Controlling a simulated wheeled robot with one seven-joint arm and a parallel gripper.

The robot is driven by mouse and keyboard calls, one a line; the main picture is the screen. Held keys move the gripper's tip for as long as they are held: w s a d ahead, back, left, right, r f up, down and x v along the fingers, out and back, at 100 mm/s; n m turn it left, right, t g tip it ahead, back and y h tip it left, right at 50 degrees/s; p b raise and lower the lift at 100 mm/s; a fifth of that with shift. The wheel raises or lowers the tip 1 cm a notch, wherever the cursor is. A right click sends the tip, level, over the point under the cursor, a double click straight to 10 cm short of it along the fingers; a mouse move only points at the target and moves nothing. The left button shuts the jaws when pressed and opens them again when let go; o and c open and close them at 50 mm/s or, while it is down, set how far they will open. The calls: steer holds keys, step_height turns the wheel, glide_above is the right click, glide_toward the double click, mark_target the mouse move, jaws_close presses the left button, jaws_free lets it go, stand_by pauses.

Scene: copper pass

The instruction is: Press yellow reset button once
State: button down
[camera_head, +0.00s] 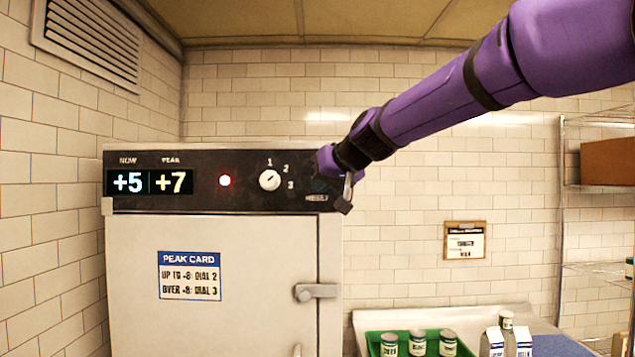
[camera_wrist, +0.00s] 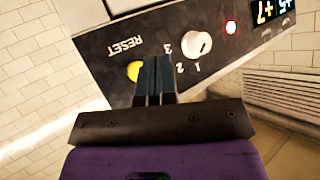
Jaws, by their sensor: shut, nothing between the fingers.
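The yellow reset button (camera_wrist: 133,71) shows in the wrist view on a black control panel (camera_wrist: 105,48), beside the word RESET. My gripper (camera_wrist: 157,62) is shut and empty, its fingertips just beside the button and partly covering it; I cannot tell whether they touch the panel. In the head view my gripper (camera_head: 343,190) is at the panel's right end and hides the button. A white dial (camera_head: 269,180) with positions 1, 2 and 3 sits left of it; it also shows in the wrist view (camera_wrist: 197,45). A red light (camera_head: 225,181) is lit. The display (camera_head: 150,182) reads NOW +5, PEAK +7.
The panel tops a pale cabinet with a door (camera_head: 215,270), a latch (camera_head: 315,292) and a peak card (camera_head: 189,276). A green tray (camera_head: 372,344) with several jars and some cartons (camera_head: 505,342) stand at lower right. A wire shelf (camera_head: 590,190) is far right.

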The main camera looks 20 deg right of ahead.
steer(key=shift+w+d, duration=0.3)
steer(key=shift+w, duration=0.55)
steer(key=shift+w+d, duration=0.25)
steer(key=shift+w, duration=0.65)
steer(key=shift+w+d, duration=0.3)
steer(key=shift+w, duration=0.55)
steer(key=shift+w+d, duration=0.15)
steer(key=shift+w, duration=0.25)
steer(key=shift+w+d, duration=0.15)
steer(key=shift+w, duration=0.35)
stand_by(0.8)
steer(key=shift+s, duration=0.2)
steer(key=shift+s+a, duration=0.3)
steer(key=shift+s, duration=0.4)
steer(key=shift+s+a, duration=0.25)
steer(key=shift+s, duration=0.55)
steer(key=shift+s+a, duration=0.3)
steer(key=shift+s, duration=0.5)
steer(key=shift+s+a, duration=0.25)
steer(key=shift+s, duration=0.55)
